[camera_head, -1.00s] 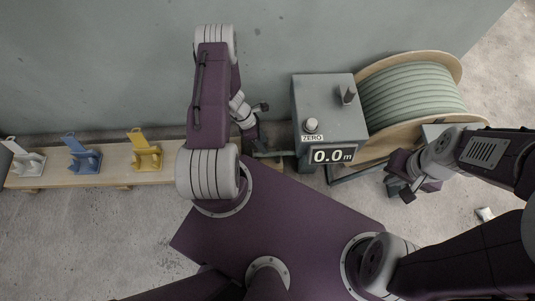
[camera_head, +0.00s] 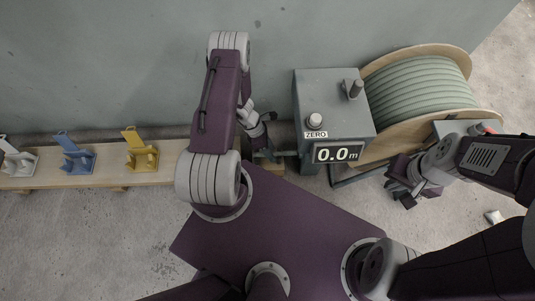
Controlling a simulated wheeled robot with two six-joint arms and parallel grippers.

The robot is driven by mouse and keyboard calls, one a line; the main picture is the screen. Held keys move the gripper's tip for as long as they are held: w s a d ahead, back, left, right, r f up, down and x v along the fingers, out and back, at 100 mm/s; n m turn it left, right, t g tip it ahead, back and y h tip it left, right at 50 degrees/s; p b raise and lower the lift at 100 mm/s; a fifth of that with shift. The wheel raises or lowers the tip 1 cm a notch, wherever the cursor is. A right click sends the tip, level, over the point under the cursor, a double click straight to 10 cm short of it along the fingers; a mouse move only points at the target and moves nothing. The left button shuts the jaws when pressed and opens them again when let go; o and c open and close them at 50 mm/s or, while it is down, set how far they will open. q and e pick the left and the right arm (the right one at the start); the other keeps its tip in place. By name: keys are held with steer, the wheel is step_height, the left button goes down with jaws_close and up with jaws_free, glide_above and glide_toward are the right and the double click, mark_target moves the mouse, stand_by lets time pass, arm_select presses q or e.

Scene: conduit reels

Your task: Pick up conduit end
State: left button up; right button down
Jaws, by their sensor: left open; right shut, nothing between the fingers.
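Pale green conduit (camera_head: 420,93) is wound on the wooden reel (camera_head: 482,113) at the back right. A grey meter box (camera_head: 316,95) stands left of the reel, and its display reads 0.0 m. A dark round outlet (camera_head: 284,135) sticks out of the box's left side. I cannot make out the conduit end there; my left gripper and arm partly cover that spot. My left gripper (camera_head: 266,136) is open, close to the outlet's left end; I cannot tell whether it touches. My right gripper (camera_head: 400,195) is shut and empty, low in front of the reel.
A wooden bench (camera_head: 108,178) along the wall carries a white holder (camera_head: 20,160), a blue holder (camera_head: 76,156) and a yellow holder (camera_head: 139,155). A white knob (camera_head: 314,120) marked ZERO sits on the box. A small pale piece (camera_head: 494,216) lies on the floor at right.

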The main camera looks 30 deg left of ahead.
arm_select(q)
steer(key=shift+f, duration=0.2)
jaws_close()
stand_by(0.3)
